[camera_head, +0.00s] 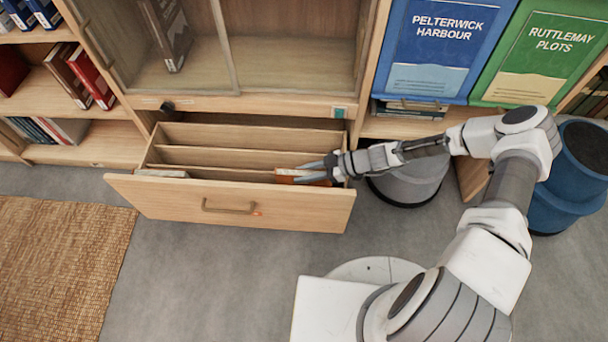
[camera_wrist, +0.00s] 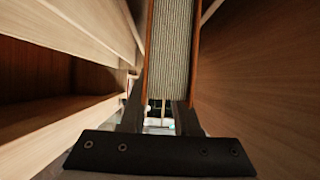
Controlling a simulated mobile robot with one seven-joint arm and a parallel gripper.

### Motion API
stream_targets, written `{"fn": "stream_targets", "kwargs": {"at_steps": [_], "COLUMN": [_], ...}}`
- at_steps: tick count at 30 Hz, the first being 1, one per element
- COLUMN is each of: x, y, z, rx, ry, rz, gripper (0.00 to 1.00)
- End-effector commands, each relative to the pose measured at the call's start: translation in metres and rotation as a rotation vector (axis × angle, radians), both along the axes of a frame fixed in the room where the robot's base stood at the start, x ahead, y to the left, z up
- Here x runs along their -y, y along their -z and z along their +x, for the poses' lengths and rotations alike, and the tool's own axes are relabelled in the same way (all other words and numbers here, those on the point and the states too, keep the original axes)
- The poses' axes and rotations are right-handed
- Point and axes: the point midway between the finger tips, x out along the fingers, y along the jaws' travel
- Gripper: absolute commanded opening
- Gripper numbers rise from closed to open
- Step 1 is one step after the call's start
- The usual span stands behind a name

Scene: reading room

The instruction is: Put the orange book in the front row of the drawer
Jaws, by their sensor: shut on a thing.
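The orange book (camera_head: 288,179) is at the right end of the open drawer (camera_head: 180,204). It appears between the front panel and the nearest divider, in the front row; its lower part is hidden. My gripper (camera_head: 306,173) reaches in from the right and is shut on the book. In the wrist view the book (camera_wrist: 170,50) stands between my fingers (camera_wrist: 158,118), its pale page edges facing the camera and orange covers on both sides. Wooden walls show on either side of it. I cannot tell whether it touches the drawer floor.
Another pale-edged book (camera_head: 163,173) lies at the left end of the front row. The dividers (camera_head: 215,157) leave the rows behind looking empty. A glass-fronted cabinet (camera_head: 285,65) stands above the drawer. A grey round bin (camera_head: 412,182) is close at the right.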

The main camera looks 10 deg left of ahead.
Motion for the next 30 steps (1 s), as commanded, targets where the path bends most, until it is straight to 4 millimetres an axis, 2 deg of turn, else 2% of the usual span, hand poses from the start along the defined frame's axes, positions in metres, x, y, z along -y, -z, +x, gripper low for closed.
{"fn": "stream_targets", "kwargs": {"at_steps": [4, 5, 9, 10, 20, 23, 30], "x": [0.000, 0.001, 0.001, 0.001, 0.003, 0.013, 0.056], "y": [-0.001, 0.001, 0.000, 0.000, -0.002, -0.009, -0.034], "z": [0.001, 0.000, 0.000, 0.000, 0.001, 0.002, 0.005], "rx": [0.001, 0.002, 0.001, 0.001, 0.001, 0.002, 0.003], "ry": [0.000, 0.001, 0.002, 0.001, 0.002, 0.003, 0.004], "rz": [-0.002, -0.004, -0.004, -0.004, -0.003, -0.003, -0.004], "gripper": [0.00, 0.32, 0.57, 0.60, 0.60, 0.60, 0.60]}}
